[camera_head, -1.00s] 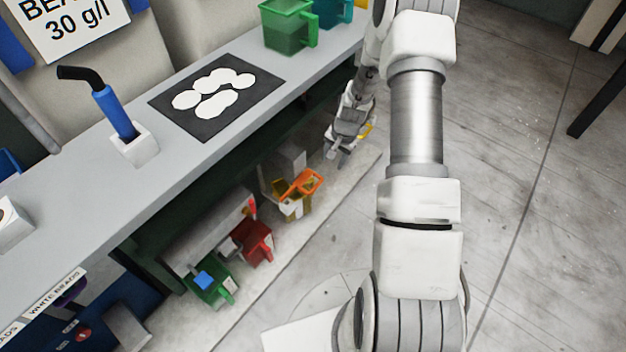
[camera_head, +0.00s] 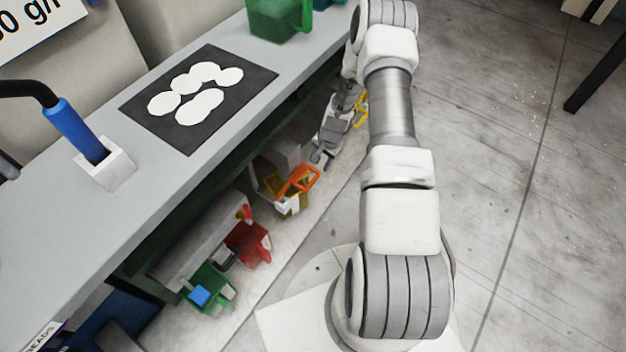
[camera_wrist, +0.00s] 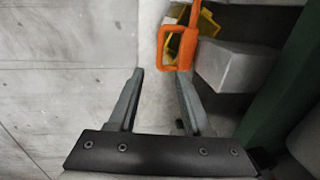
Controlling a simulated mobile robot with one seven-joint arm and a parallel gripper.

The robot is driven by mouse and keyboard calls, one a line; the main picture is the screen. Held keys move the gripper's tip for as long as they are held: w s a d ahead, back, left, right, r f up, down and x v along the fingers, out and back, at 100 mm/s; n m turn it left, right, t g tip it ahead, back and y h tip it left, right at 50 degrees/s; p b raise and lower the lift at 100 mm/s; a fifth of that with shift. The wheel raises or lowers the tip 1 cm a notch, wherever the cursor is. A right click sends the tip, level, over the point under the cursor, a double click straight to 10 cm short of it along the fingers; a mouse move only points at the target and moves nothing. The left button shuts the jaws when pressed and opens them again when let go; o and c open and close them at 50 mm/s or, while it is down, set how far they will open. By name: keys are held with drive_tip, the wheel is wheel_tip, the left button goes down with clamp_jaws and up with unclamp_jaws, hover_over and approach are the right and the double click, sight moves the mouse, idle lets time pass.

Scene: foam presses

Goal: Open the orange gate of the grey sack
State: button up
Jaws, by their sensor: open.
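The orange gate (camera_head: 299,180) is a looped frame under the bench, at a yellow holder (camera_head: 273,184). In the wrist view the gate (camera_wrist: 164,52) stands just beyond the fingertips, at the top middle, with the yellow holder (camera_wrist: 208,24) behind it. A pale grey block (camera_wrist: 228,66) sits beside it. It also shows in the head view (camera_head: 284,153); I cannot tell if it is the sack. My gripper (camera_wrist: 160,73) is open and empty, with its fingers pointing toward the gate's loop, apart from it. In the head view my gripper (camera_head: 321,157) is just right of the gate.
Red (camera_head: 250,243) and green (camera_head: 207,291) fittings sit further left under the bench. The grey bench top (camera_head: 135,213) overhangs them and carries a dark mat (camera_head: 190,140) with white discs and a green jug (camera_head: 276,20). The floor (camera_head: 500,180) to the right is largely clear.

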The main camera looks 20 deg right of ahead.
sight(313, 182)
drive_tip(key=f+b, duration=0.1)
drive_tip(key=f, duration=0.3)
drive_tip(key=w+a+f+b, duration=0.1)
drive_tip(key=f, duration=0.3)
drive_tip(key=w+f+b, duration=0.1)
drive_tip(key=f+b, duration=0.1)
drive_tip(key=f, duration=0.3)
drive_tip(key=shift+w+a+f, duration=0.1)
drive_tip(key=shift+w+a, duration=0.05)
drive_tip(key=shift+a, duration=0.05)
drive_tip(key=shift+c, duration=0.3)
clamp_jaws()
idle(0.4)
